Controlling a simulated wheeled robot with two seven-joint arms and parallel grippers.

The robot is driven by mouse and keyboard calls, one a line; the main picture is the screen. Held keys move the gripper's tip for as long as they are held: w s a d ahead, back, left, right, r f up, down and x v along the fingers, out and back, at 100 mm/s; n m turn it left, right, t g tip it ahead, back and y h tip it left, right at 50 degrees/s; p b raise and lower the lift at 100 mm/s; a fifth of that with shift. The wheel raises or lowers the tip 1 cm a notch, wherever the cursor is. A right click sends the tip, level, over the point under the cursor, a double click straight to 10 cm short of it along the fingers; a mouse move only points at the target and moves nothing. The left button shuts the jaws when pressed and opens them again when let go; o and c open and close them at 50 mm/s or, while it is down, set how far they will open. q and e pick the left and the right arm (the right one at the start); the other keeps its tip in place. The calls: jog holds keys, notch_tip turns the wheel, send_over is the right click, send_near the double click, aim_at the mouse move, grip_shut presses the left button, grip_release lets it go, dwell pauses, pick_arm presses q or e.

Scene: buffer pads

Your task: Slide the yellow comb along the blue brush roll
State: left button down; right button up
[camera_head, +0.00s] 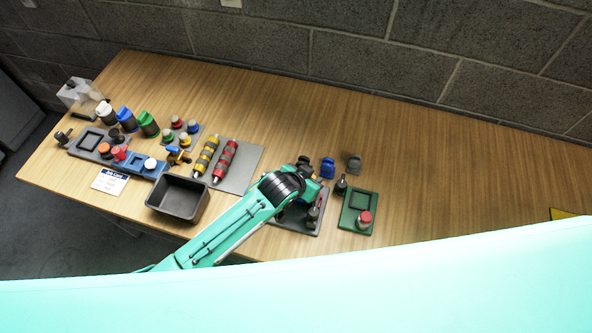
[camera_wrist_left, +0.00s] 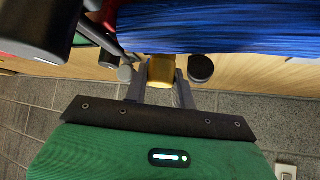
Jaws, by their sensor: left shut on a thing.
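The blue brush roll (camera_wrist_left: 225,27) fills the upper right of the left wrist view, with dense blue bristles. The yellow comb (camera_wrist_left: 162,70) is between the fingers of my left gripper (camera_wrist_left: 161,86), which is shut on it. The comb is right beside the lower edge of the bristles in that view; I cannot tell whether it touches them. In the head view my left gripper (camera_head: 308,188) is over the middle of the table, and my arm hides most of what is under it. I cannot make out the brush roll or comb clearly there. My right gripper is not in view.
A dark bin (camera_head: 178,215) stands left of my left arm. Beyond it are a yellow roll (camera_head: 206,155) and a red roll (camera_head: 225,160) on a grey board (camera_head: 246,166). A green tray (camera_head: 349,226) lies right of my gripper. The table's right side is mostly clear.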

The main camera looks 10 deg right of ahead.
pick_arm(q)
jog(key=shift+s+d, duration=0.1)
jog(key=shift+d, duration=0.1)
jog(key=c, duration=1.1)
grip_release()
jog(key=shift+c, duration=0.2)
jog(key=shift+a, duration=0.1)
jog(key=b+v, duration=0.2)
jog(key=v, duration=1.1)
jog(key=shift+s+r, duration=0.2)
jog(key=shift+r, duration=0.05)
jog(key=shift+a, duration=0.1)
